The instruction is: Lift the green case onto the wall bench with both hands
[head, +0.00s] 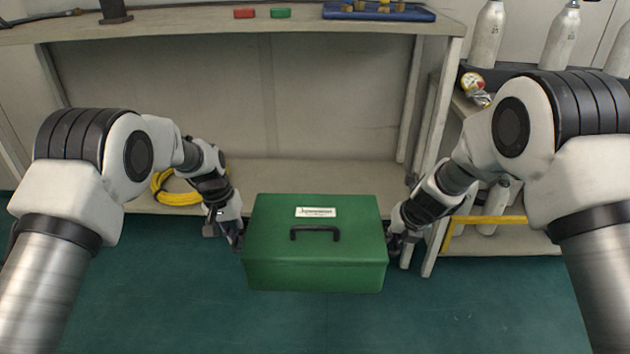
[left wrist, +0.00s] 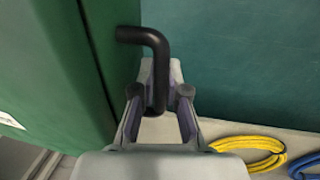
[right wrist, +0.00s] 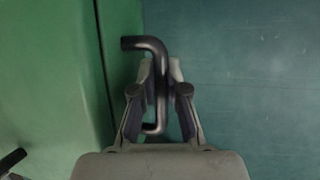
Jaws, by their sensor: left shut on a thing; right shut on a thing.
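The green case (head: 290,265) is in the middle of the head view, level, with a black top handle (head: 315,232) and a white label. It is in front of the wall bench (head: 230,27) and lower than its top. I cannot tell whether its base touches the floor. My left gripper (head: 238,238) is shut on the black side handle (left wrist: 157,50) at the case's left end. My right gripper (head: 393,240) is shut on the other black side handle (right wrist: 155,55) at the right end. The case's underside is hidden.
The bench top holds a red block (head: 244,13), a green block (head: 281,13) and a blue tray (head: 378,13) of small parts. A coiled yellow hose (head: 172,190) is on the lower shelf. Pale cylinders (head: 487,35) stand at the right. The bench top's middle front is bare.

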